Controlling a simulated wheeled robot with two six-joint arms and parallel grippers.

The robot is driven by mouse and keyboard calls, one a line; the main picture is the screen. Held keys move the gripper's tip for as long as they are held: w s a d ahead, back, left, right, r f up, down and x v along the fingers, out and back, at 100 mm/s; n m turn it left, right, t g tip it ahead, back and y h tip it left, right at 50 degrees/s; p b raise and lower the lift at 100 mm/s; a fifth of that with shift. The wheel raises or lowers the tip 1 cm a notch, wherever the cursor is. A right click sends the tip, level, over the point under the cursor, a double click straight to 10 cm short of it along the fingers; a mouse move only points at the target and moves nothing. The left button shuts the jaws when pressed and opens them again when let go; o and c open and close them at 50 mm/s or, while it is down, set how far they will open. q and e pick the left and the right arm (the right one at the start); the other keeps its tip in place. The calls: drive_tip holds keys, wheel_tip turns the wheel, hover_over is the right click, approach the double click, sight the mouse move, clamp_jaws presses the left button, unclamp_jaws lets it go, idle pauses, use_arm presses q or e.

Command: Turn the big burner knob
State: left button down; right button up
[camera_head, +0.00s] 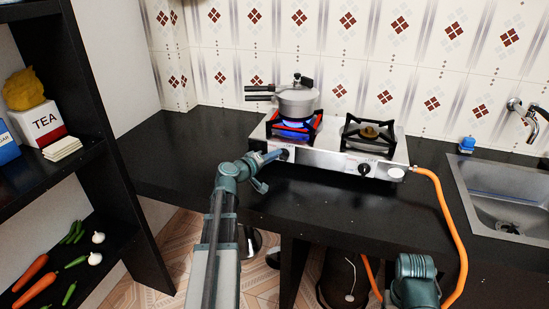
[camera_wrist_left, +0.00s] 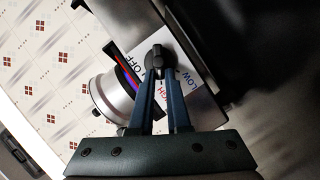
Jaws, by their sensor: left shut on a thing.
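The silver two-burner stove (camera_head: 325,157) stands on the black counter. My left gripper (camera_head: 275,156) reaches its front panel at the left knob and is shut on it. In the left wrist view, the dark burner knob (camera_wrist_left: 157,60) sits between the two blue fingertips (camera_wrist_left: 160,78), in front of a white dial with OFF, HIGH and LOW markings. The fingers partly cover the dial. A blue flame (camera_head: 293,127) burns on the left burner under a silver pressure cooker (camera_head: 297,102). The right knob (camera_head: 364,169) is free. My right gripper is not in view.
An orange gas hose (camera_head: 451,226) curves down from the stove's right end. A sink (camera_head: 500,190) and a small blue item (camera_head: 467,144) are at the right. A dark shelf at the left holds a TEA box (camera_head: 38,122) and vegetables. The counter left of the stove is clear.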

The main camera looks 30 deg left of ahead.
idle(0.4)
use_arm(q)
drive_tip(key=c, duration=0.9)
unclamp_jaws()
drive_tip(key=p+v, duration=0.2)
drive_tip(key=v, duration=1.2)
drive_tip(key=shift+p, duration=0.3)
drive_tip(key=shift+w, duration=0.1)
